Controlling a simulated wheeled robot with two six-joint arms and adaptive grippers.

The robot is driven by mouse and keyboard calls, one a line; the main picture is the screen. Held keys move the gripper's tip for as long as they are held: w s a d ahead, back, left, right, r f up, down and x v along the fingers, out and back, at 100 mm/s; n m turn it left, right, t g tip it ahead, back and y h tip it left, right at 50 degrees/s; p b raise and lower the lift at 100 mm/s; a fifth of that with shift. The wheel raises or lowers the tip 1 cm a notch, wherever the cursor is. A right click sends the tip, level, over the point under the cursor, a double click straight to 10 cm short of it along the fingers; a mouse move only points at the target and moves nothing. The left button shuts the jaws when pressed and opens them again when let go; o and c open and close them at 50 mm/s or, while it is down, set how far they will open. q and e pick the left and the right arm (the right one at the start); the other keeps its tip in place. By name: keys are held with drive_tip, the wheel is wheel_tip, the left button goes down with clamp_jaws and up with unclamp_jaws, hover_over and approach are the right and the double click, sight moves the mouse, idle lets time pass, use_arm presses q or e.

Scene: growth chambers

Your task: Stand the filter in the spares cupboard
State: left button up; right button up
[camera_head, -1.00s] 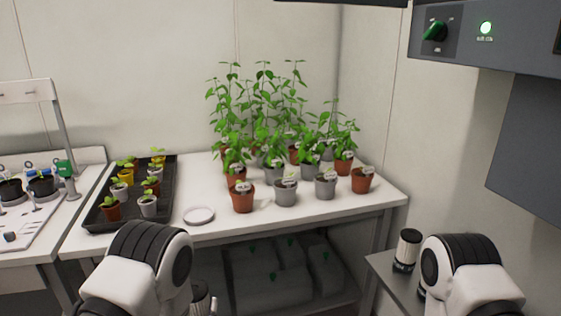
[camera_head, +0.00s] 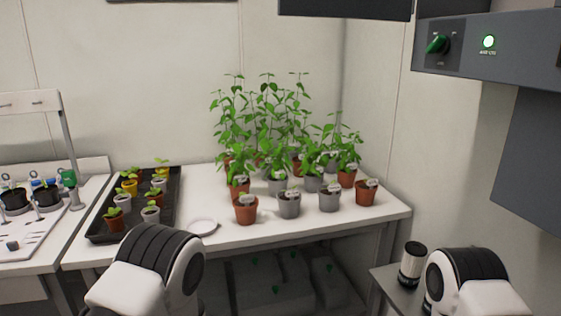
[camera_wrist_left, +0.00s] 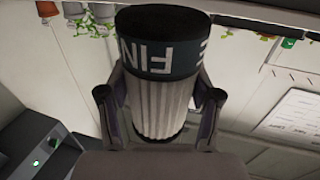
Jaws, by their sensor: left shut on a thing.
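The filter (camera_wrist_left: 160,105) fills the middle of the left wrist view. It has a black cap, a dark green band with white letters "FIN" and a pale pleated body. My left gripper (camera_wrist_left: 158,96) is shut on it, one finger on each side. In the head view my left gripper and this filter are hidden behind or below my arm. A similar canister (camera_head: 411,265), pale with a dark top and bottom, stands upright on a small grey side table (camera_head: 388,279) at the right. My right gripper is not in view. I cannot identify the spares cupboard.
A white bench (camera_head: 300,229) holds several potted plants, a black seedling tray (camera_head: 101,230) and a round white dish (camera_head: 203,226). Covered grey shapes lie on its lower shelf. A grey control panel (camera_head: 462,45) with a lit green lamp overhangs at the upper right.

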use_arm(q)
drive_tip(key=shift+f, duration=0.35)
drive_tip(key=w+d+f+m+h, duration=0.1)
drive_tip(key=w+d+f+h, duration=0.15)
drive_tip(key=w, duration=0.65)
drive_tip(key=w+a+r+b, duration=0.1)
drive_tip(key=w+r, duration=0.4)
drive_tip(key=r, duration=0.3)
drive_tip(key=w+a+r+b, duration=0.1)
drive_tip(key=w+a+r, duration=0.1)
drive_tip(key=w+r, duration=0.3)
wheel_tip(320, 180, up, 3)
drive_tip(key=shift+w+a+f+y, duration=0.1)
drive_tip(key=shift+w+a+y, duration=0.15)
drive_tip(key=shift+w+y, duration=0.1)
